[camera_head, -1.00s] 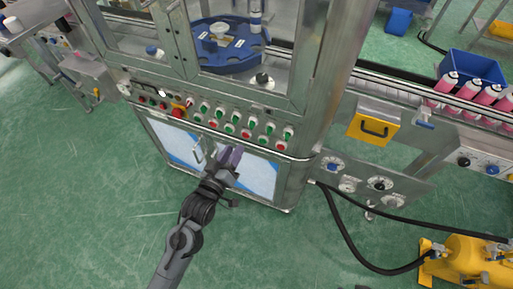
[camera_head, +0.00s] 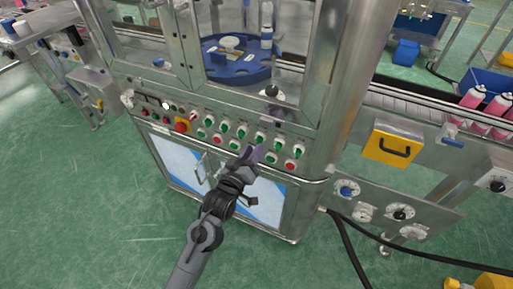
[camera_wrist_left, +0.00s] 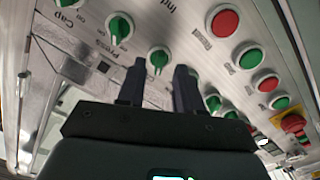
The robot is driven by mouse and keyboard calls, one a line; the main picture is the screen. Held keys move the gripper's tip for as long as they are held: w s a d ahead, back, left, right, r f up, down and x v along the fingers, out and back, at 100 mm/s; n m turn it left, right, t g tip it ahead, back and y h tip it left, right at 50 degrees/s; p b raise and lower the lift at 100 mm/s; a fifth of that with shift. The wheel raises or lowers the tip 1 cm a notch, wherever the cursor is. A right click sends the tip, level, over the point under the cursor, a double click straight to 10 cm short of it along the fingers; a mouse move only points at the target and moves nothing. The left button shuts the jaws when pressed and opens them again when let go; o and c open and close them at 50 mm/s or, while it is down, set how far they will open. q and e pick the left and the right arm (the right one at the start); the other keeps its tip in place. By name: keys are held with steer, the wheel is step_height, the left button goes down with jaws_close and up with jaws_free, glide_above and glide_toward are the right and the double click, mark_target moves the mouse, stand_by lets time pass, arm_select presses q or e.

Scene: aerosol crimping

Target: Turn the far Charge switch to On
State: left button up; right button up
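The control panel on the machine front carries a row of green rotary switches (camera_head: 241,132), with red and green buttons below and beside them. I cannot read a Charge label in any view. My left gripper (camera_head: 251,156) is in front of the panel, just below the switch row. In the left wrist view its two dark fingers (camera_wrist_left: 158,85) are apart and empty. A green switch (camera_wrist_left: 158,58) shows between and just beyond the fingertips; I cannot tell whether they touch it. Another green switch (camera_wrist_left: 120,28) is to its upper left. My right gripper is not in view.
A red emergency stop (camera_head: 182,126) is at the panel's left end. A yellow box with a handle (camera_head: 391,146) and dials (camera_head: 400,213) are to the right. Glass doors enclose a blue turntable (camera_head: 236,66) above. The green floor in front is open.

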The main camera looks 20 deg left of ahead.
mark_target(258, 140)
arm_select(q)
steer(key=shift+w+d+b, duration=0.1)
steer(key=shift+w+b, duration=0.2)
steer(key=shift+w, duration=1.35)
jaws_close()
